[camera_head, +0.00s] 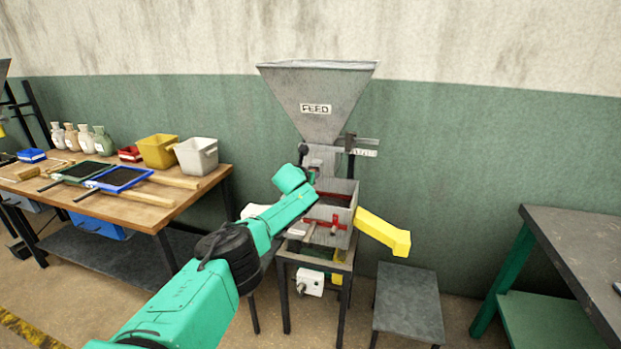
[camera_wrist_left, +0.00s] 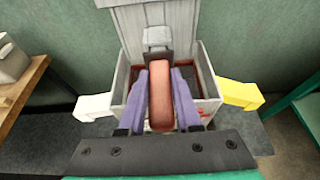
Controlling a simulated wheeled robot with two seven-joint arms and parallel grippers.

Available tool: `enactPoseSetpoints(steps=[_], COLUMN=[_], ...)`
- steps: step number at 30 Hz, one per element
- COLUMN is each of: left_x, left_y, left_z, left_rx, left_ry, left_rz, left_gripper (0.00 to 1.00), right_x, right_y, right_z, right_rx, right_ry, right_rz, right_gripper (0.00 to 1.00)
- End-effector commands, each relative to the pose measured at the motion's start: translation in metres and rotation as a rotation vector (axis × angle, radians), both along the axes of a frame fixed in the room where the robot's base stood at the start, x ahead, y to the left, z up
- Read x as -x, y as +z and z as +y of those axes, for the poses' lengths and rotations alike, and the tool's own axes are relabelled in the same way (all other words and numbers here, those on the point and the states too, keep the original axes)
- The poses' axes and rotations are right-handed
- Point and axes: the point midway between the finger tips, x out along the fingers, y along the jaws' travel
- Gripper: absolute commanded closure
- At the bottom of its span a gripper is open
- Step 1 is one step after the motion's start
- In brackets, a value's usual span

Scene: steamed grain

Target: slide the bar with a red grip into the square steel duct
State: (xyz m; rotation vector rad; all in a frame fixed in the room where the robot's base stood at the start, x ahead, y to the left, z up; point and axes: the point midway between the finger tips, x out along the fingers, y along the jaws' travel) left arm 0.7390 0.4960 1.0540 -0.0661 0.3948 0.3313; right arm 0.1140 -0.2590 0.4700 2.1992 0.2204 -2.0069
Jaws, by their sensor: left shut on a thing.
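The bar with a red grip (camera_wrist_left: 160,95) stands between the purple fingers of my left gripper (camera_wrist_left: 159,78) in the left wrist view. The gripper is shut on the red grip. The grip points away from my wrist, towards a square grey steel piece (camera_wrist_left: 157,37) below the hopper, which looks like the duct. The far part of the bar is hidden by the grip, so I cannot tell whether it is inside the duct. In the head view my left arm reaches to the machine below the hopper and largely hides the gripper. My right gripper is not in view.
The grey FEED hopper (camera_head: 318,100) stands above an open grey box (camera_head: 344,190) with a yellow chute (camera_head: 384,233) on its right. A wooden table (camera_head: 205,180) with tubs and sieves is at left. A dark bench (camera_head: 580,240) is at right.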

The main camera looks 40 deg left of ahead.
Motion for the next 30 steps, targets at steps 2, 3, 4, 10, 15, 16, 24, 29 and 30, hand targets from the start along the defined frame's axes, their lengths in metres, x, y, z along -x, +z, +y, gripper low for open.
enactPoseSetpoints(steps=[2,3,4,10,15,16,24,29,30], left_x=[-0.0010,-0.0013,-0.0015,-0.0017,-0.0018,-0.0019,-0.0018,-0.0017,-0.0017], left_y=[0.0013,0.0019,0.0023,0.0038,0.0041,0.0042,0.0047,0.0048,0.0048], left_z=[0.0001,0.0003,0.0003,0.0005,0.0004,0.0003,-0.0011,-0.0018,-0.0021], left_rx=[0.000,0.000,-0.002,-0.003,-0.002,-0.002,0.000,-0.001,-0.001], left_ry=[-0.001,-0.001,-0.001,-0.001,-0.002,-0.002,-0.001,-0.002,-0.001], left_rz=[-0.004,-0.005,-0.006,-0.006,-0.007,-0.007,-0.007,-0.005,-0.005], left_gripper=[1.00,1.00,1.00,1.00,1.00,1.00,1.00,1.00,1.00], right_x=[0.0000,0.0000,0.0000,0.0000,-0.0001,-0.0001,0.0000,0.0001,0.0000], right_y=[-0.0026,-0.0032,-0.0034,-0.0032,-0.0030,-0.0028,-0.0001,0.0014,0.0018], right_z=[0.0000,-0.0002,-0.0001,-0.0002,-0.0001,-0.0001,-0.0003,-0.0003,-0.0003], right_rx=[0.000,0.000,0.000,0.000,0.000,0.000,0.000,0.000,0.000], right_ry=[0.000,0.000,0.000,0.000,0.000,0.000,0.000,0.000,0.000], right_rz=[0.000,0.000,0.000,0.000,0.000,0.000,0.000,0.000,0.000], right_gripper=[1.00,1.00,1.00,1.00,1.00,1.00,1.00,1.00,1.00])
